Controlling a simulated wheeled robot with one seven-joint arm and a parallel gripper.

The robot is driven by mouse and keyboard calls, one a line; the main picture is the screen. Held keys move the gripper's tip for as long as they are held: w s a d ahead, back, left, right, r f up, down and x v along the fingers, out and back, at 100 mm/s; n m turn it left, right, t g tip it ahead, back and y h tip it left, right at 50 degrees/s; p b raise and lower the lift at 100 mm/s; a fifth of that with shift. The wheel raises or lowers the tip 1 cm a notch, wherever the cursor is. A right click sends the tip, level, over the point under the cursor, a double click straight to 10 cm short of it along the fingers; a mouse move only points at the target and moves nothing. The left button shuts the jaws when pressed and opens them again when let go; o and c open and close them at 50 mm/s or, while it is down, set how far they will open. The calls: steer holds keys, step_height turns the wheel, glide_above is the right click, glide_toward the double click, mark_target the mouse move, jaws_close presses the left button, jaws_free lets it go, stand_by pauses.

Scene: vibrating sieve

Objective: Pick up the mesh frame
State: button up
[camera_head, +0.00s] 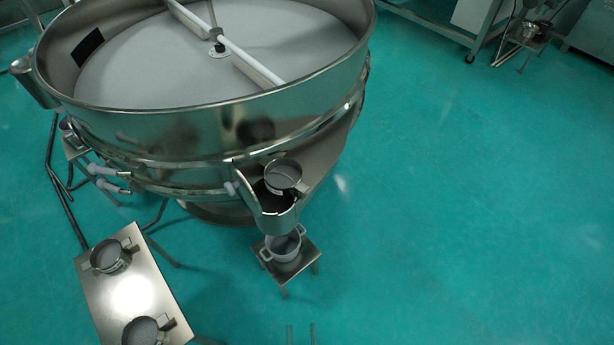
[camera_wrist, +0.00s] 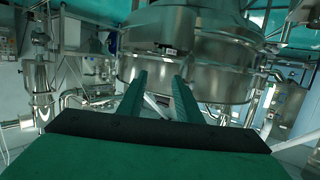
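I cannot tell for certain which piece is the mesh frame. A small round metal-rimmed piece with a grey face (camera_head: 283,174) rests at the spout of the large round steel sieve (camera_head: 200,120). Two similar round, handled pieces sit on a low steel table at lower left, one farther back (camera_head: 107,257) and one nearer (camera_head: 144,331). The tips of my gripper (camera_head: 301,335) just show at the bottom edge of the head view. In the wrist view my gripper (camera_wrist: 159,95) has its two fingers apart with nothing between them, facing the sieve (camera_wrist: 215,75).
A grey pot (camera_head: 283,245) stands on a small stool (camera_head: 309,255) under the spout. The low steel table (camera_head: 130,291) is at lower left, with dark pipes beside it. The green floor (camera_head: 460,220) on the right is clear. Other equipment stands at upper right.

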steer(key=w+d+f, duration=0.1)
steer(key=w+f, duration=0.4)
steer(key=w, duration=0.5)
steer(key=g, duration=0.2)
glide_toward(300, 169)
steer(key=shift+w+a+f, duration=0.15)
steer(key=shift+w+f, duration=0.1)
steer(key=shift+w, duration=0.25)
steer(key=shift+w+a+f, duration=0.15)
steer(key=shift+w+f, duration=0.1)
steer(key=shift+w, duration=0.2)
steer(key=shift+d+x, duration=0.15)
steer(key=shift+x, duration=1.2)
steer(key=shift+d+x, duration=0.15)
steer(key=shift+x, duration=1.2)
steer(key=shift+r, duration=0.15)
jaws_close()
